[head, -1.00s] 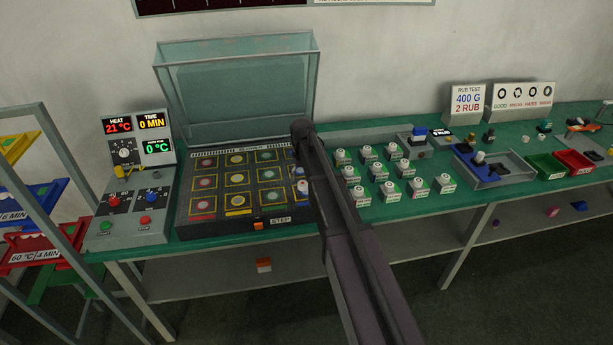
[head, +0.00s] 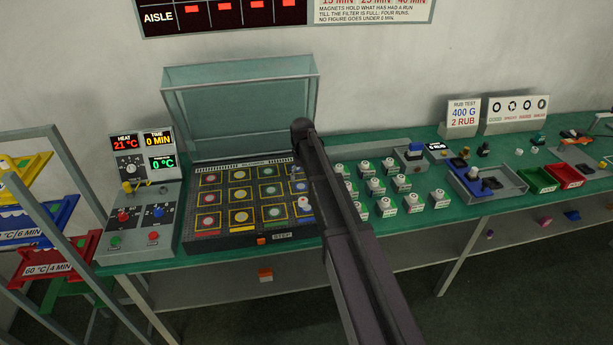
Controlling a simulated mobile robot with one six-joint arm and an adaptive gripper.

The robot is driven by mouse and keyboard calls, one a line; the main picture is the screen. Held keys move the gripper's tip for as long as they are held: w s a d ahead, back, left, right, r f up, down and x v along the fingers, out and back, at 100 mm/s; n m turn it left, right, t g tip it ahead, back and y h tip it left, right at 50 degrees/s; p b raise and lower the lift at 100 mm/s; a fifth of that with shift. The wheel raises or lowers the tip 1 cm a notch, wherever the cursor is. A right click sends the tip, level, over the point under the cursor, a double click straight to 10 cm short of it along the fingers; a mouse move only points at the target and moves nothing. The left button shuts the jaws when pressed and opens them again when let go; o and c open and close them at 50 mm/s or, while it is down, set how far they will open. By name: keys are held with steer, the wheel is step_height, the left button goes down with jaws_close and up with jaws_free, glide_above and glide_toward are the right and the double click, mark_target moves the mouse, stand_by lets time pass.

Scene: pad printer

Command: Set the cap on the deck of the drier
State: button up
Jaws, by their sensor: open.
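The drier (head: 205,243) is a dark box with its clear lid (head: 240,112) raised. Its deck (head: 222,218) carries rows of framed squares with round marks. A small white cap (head: 305,203) appears to sit on the deck at the right, near the front row. My gripper (head: 298,178) is just above and slightly left of the cap, mostly hidden behind my arm. The little of it that shows is apart from the cap and open. My arm also covers the deck's right edge.
Several white blocks with round tops (head: 388,207) stand on the green bench right of my arm. A grey tray (head: 508,183), a green bin (head: 538,178) and a red bin (head: 566,174) are further right. A control panel (head: 140,215) and a coloured rack (head: 50,212) stand left.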

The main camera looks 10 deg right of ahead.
steer(key=shift+r, duration=0.45)
steer(key=shift+p, duration=0.3)
steer(key=shift+s, duration=0.1)
steer(key=s+d+m, duration=0.1)
steer(key=s, duration=2.7)
steer(key=shift+d, duration=0.15)
